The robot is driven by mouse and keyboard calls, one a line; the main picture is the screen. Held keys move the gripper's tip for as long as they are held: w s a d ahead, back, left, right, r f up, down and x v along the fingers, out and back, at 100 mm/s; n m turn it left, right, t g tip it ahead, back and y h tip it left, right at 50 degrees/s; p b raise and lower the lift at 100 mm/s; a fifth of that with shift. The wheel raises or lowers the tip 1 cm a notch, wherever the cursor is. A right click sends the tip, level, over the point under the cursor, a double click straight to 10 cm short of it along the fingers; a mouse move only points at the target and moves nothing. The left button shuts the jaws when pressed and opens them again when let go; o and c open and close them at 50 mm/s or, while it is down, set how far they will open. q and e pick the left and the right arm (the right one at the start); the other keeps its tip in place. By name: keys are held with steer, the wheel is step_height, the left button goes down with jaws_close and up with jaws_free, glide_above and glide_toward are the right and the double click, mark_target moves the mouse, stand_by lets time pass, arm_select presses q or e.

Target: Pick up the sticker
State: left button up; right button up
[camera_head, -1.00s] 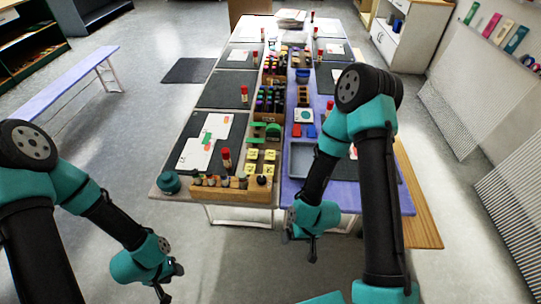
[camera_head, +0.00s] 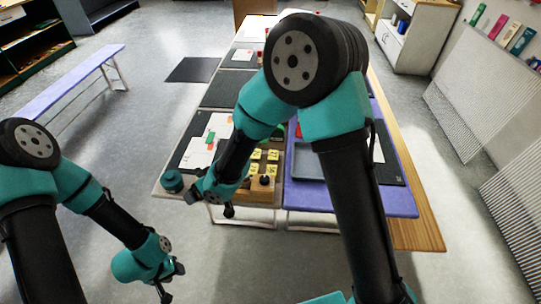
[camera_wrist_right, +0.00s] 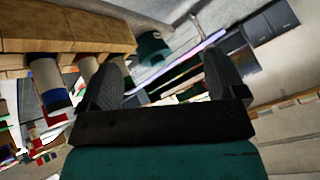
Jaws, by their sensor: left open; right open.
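I cannot tell which thing is the sticker. White sheets (camera_head: 203,148) with small red and green patches lie on a dark mat at the table's near left. Small yellow squares (camera_head: 256,154) sit beside them, partly hidden by my right arm. My right gripper (camera_head: 213,204) is over the table's near edge, in front of the wooden rack (camera_head: 263,190). In the right wrist view its fingers (camera_wrist_right: 165,82) are spread with nothing between them, and the rack (camera_wrist_right: 75,30) is close by. My left gripper (camera_head: 172,283) is open and empty, low and off the table.
A teal round container (camera_head: 172,181) stands at the table's near left corner and shows in the right wrist view (camera_wrist_right: 150,46). A grey tray (camera_head: 306,162) lies on the purple table (camera_head: 400,202). A purple bench (camera_head: 75,82) is at the left. The floor in front is clear.

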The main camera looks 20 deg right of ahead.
steer(key=w+d+r+h, duration=0.2)
steer(key=w+r, duration=0.5)
step_height(320, 180, up, 3)
steer(key=n+g+h, duration=0.3)
steer(key=n+h, duration=0.2)
steer(key=n, duration=0.2)
glide_above(273, 155)
steer(key=shift+w+d, duration=0.15)
steer(key=shift+f, duration=0.15)
step_height(273, 155, down, 12)
steer(key=shift+f, duration=0.1)
steer(key=shift+f, duration=2.55)
